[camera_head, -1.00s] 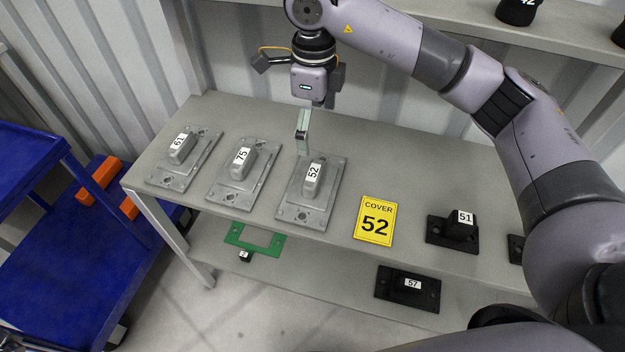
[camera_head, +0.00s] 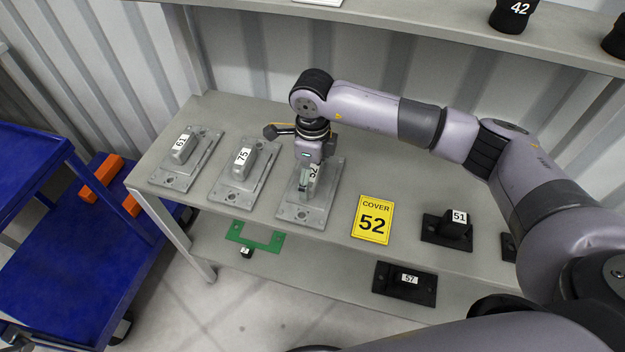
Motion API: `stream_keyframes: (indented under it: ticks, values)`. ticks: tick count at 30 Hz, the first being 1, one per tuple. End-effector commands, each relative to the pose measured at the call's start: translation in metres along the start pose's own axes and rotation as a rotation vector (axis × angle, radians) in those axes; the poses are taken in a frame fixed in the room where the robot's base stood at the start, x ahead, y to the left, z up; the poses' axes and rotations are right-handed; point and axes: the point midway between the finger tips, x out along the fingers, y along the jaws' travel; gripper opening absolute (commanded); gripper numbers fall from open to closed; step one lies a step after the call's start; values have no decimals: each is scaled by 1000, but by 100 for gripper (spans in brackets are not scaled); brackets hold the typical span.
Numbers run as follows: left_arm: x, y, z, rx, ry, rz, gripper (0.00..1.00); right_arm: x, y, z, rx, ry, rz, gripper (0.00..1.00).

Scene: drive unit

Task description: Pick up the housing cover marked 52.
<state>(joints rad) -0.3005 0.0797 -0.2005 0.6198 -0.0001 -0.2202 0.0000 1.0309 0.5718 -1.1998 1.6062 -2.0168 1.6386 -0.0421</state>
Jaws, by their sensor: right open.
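The housing cover marked 52 (camera_head: 306,213) is a grey metal plate with a raised block, lying on the table, the rightmost of three similar covers. My right gripper (camera_head: 303,193) points down over its raised block and hides part of the block and label. The gripper is open, with its fingers at the block; I cannot tell whether they touch it. A yellow sign reading COVER 52 (camera_head: 373,220) lies to the right of the cover. My left gripper is not in view.
Covers marked 75 (camera_head: 243,172) and 61 (camera_head: 186,157) lie to the left. Black parts marked 51 (camera_head: 447,229) and 57 (camera_head: 405,284) lie right and on the lower shelf, near a green gasket (camera_head: 254,237). A blue cart (camera_head: 75,262) stands left. An upper shelf (camera_head: 420,27) runs behind.

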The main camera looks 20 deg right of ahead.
Motion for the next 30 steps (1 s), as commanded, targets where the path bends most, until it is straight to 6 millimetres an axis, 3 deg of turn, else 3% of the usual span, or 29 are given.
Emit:
stream_keyframes:
  ticks: [8, 30]
  values:
    - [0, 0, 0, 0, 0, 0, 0, 3, 0, 0, -1, -1, 0, 97]
    - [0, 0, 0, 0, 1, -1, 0, 2, 0, 0, 0, -1, 0, 48]
